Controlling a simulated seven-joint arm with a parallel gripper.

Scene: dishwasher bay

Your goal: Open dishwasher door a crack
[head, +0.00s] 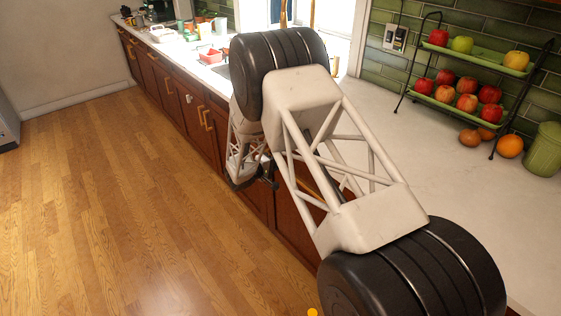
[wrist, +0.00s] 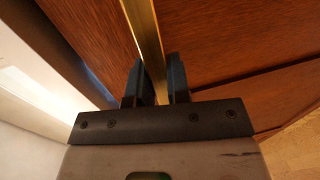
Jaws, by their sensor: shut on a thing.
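In the wrist view, a long brass-coloured bar handle (wrist: 146,35) runs along a red-brown wooden front panel (wrist: 215,40). My gripper (wrist: 157,78) has one dark finger on each side of the bar and is shut on it. A thin bluish-grey strip shows between the panel's left edge and a bright white edge; I cannot tell whether this is a gap. In the head view, my gripper (head: 268,176) is small and dark, at the cabinet fronts below the counter. My arm hides most of the front and handle there.
A white countertop (head: 410,150) runs along the cabinets, with a fruit rack (head: 468,75) and a green canister (head: 545,150) at right. Wooden cabinets (head: 165,85) with brass handles continue to the far left. The wooden floor (head: 110,200) in front is clear.

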